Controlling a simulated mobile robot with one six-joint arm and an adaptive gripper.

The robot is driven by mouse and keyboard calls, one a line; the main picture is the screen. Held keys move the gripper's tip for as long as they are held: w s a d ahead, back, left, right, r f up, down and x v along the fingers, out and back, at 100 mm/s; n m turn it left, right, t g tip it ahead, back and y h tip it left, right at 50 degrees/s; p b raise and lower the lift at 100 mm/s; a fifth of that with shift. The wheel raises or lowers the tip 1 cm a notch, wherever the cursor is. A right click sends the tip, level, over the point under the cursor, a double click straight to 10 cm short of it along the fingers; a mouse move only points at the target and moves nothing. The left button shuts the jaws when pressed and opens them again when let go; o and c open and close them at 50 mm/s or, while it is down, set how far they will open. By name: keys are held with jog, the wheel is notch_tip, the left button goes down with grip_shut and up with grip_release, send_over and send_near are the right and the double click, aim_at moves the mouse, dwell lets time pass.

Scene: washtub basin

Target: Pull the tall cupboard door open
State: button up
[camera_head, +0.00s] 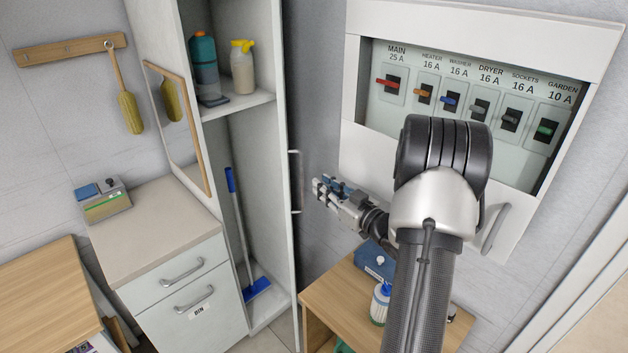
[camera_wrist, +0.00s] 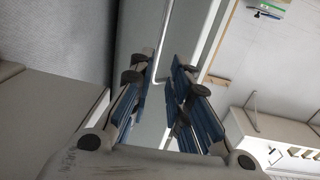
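The tall cupboard (camera_head: 170,22) stands open in the head view, its shelves and inside in plain sight. The door's hinge line is not clear.
A breaker panel with an open front (camera_head: 565,28) is on the wall behind my arm. A wooden table (camera_head: 325,300) with a blue box (camera_head: 374,262) and a bottle (camera_head: 381,303) stands below my gripper. A drawer unit (camera_head: 150,215) is left of the cupboard; a blue broom (camera_head: 257,290) stands inside.

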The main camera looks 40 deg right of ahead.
jog(key=shift+s, duration=0.6)
